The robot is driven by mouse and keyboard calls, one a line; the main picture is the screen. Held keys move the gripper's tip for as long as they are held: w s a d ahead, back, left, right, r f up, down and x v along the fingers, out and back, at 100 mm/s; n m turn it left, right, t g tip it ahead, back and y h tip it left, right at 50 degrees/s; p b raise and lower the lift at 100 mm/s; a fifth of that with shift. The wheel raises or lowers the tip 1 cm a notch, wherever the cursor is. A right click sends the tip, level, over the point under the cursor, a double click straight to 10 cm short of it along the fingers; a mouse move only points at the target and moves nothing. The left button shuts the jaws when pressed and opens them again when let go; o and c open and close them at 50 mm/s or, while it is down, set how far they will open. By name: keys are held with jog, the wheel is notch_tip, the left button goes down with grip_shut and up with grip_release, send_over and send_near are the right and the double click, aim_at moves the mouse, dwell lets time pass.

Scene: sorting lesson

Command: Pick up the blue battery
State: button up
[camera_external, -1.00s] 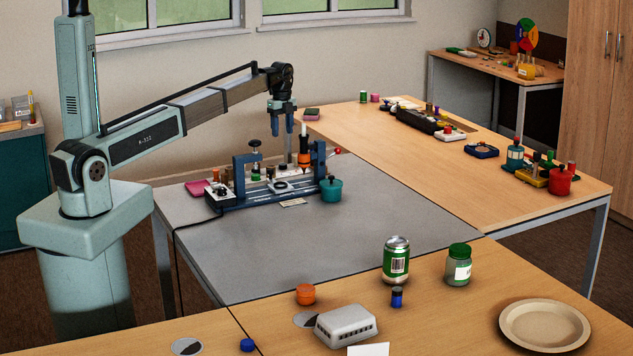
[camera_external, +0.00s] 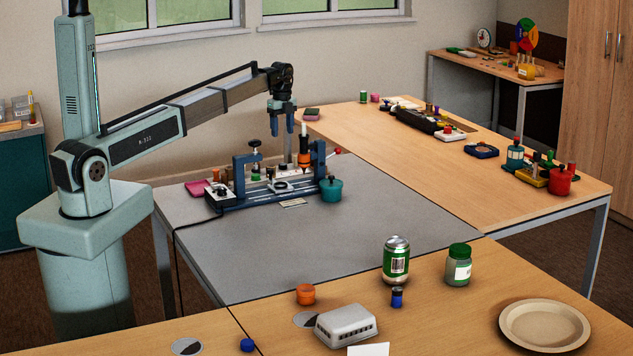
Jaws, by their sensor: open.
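A small blue cylinder with a dark top (camera_external: 397,298), which looks like the blue battery, stands upright on the front wooden table, just below the green can. My gripper (camera_external: 282,124) is far from it, at the back of the grey table, raised above the blue-framed apparatus. Its two blue fingers point down, spread apart, with nothing between them.
A green and silver can (camera_external: 396,262), a green-lidded jar (camera_external: 458,266), an orange pot (camera_external: 306,294) and a white vented box (camera_external: 346,325) stand around the blue cylinder. A beige plate (camera_external: 545,347) lies right. The blue-framed apparatus (camera_external: 270,200) stands under my gripper. The grey tabletop's front is clear.

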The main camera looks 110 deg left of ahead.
notch_tip(320, 180, up, 8)
jog(key=w+d+m, duration=0.1)
jog(key=w+d, duration=0.9)
jog(key=w, duration=0.3)
jog(key=w+d+m, duration=0.1)
jog(key=w+d, duration=0.8)
jog(key=w, duration=0.5)
jog(key=w+d+m, duration=0.1)
jog(key=w+d, duration=0.9)
jog(key=w, duration=0.3)
jog(key=m, duration=0.2)
send_over(398, 288)
notch_tip(398, 288, down, 4)
jog(key=f, duration=0.1)
notch_tip(398, 288, down, 14)
jog(key=shift+f, duration=0.25)
